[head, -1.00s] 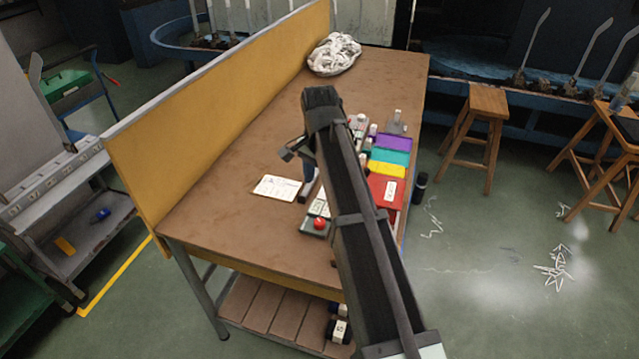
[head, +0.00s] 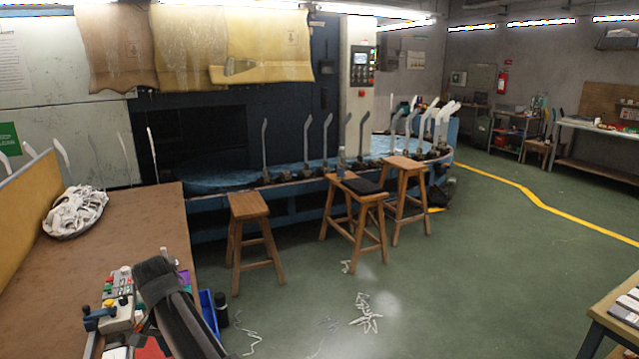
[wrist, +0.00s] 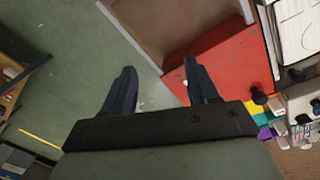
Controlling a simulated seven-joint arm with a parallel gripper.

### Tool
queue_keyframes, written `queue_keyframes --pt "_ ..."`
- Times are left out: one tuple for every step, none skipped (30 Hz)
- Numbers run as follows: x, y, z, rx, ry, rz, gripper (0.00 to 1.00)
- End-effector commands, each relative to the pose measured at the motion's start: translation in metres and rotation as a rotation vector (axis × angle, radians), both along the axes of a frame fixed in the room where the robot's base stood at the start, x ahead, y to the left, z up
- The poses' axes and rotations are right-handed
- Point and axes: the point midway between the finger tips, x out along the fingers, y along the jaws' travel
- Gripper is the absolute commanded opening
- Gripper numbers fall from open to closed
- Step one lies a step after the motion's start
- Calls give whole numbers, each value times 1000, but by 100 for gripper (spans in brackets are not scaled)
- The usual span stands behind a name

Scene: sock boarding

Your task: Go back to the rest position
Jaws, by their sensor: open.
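My gripper (wrist: 160,88) shows in the wrist view with its two dark fingers spread apart and nothing between them. It hangs above the table edge, with green floor on the left and a red panel (wrist: 240,75) on the right. In the head view my arm reaches up from the bottom over the near right corner of the brown table (head: 130,225); the fingers cannot be made out there.
A control box (head: 118,312) with buttons sits beside my arm. A pile of white socks (head: 75,212) lies at the table's far left. A dark bottle (head: 221,309) stands right of the table. Wooden stools (head: 249,207) stand before the blue machine (head: 215,180). Open floor lies right.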

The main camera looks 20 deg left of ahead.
Motion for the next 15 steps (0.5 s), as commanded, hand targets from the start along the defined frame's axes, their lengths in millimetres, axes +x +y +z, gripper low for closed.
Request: queue_keyframes --pt "22 -20 -13 -15 -2 -16 59" --pt "34 -30 -19 -22 -4 -21 59" --pt "48 -43 -28 -32 -3 -27 59" --pt "58 -54 -35 -40 -3 -32 59" --pt "69 -64 -42 -48 -2 -37 59" --pt "82 -79 -52 -58 0 -43 59" --pt "91 -90 -59 -66 1 -48 59" --pt "101 -102 -66 -74 2 -53 59" --pt "112 -117 -76 -84 4 -59 59" --pt "121 -129 -83 -92 7 -63 59" --pt "129 -141 -90 -99 9 -68 59" --pt "139 -157 -99 -109 13 -73 59" --pt "147 -170 -107 -117 17 -78 59" --pt "154 -183 -115 -125 21 -83 59" --pt "161 -200 -126 -135 29 -88 59"
